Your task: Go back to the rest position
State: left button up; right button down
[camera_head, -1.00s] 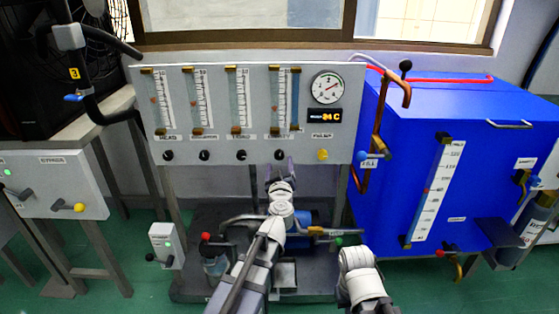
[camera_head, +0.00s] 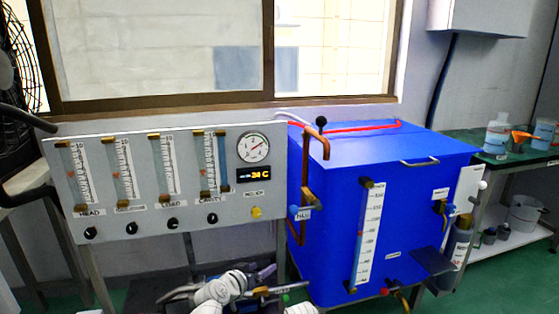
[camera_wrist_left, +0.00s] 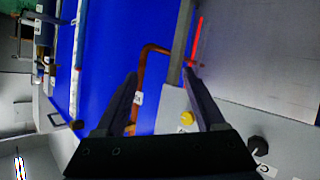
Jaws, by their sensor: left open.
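My left gripper (camera_head: 262,274) is low in the head view, in front of the lower edge of the grey flowmeter panel (camera_head: 140,215). In the left wrist view its two dark fingers (camera_wrist_left: 160,75) stand apart with nothing between them but background. A copper pipe (camera_wrist_left: 150,60) and the panel's yellow knob (camera_wrist_left: 187,119) show beyond the fingers. My left wrist is white, and most of that arm is cut off by the bottom edge. A white piece at the bottom edge looks like my right arm; its gripper is out of view.
The blue tank (camera_head: 410,190) with a level scale (camera_head: 367,235) stands right of the panel. Its copper pipe (camera_head: 305,180) and valve handles stick out. A green-topped bench (camera_head: 500,150) with bottles is at the far right. Green floor shows between them.

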pick_arm(q)
jog(key=s+a+f+n+g+y, duration=0.1)
jog(key=s+a+f+g+y, duration=0.2)
jog(key=s+a+f+g, duration=0.45)
jog(key=s+a+f+n+g+y, duration=0.1)
jog(key=s+a+f+g+y, duration=0.4)
jog(key=s, duration=0.6)
jog(key=s+d+r+m+p, duration=0.2)
jog(key=s+d+r+p, duration=0.1)
jog(key=d, duration=0.4)
jog(key=s+d+r+m+p, duration=0.2)
jog(key=s+d+r+p, duration=0.15)
jog(key=d, duration=0.25)
notch_tip(320, 180, up, 37)
jog(key=p, duration=3.7)
jog(key=shift+w+d+f+h+p, duration=0.15)
jog(key=shift+w+h+p, duration=0.25)
jog(key=shift+f, duration=0.1)
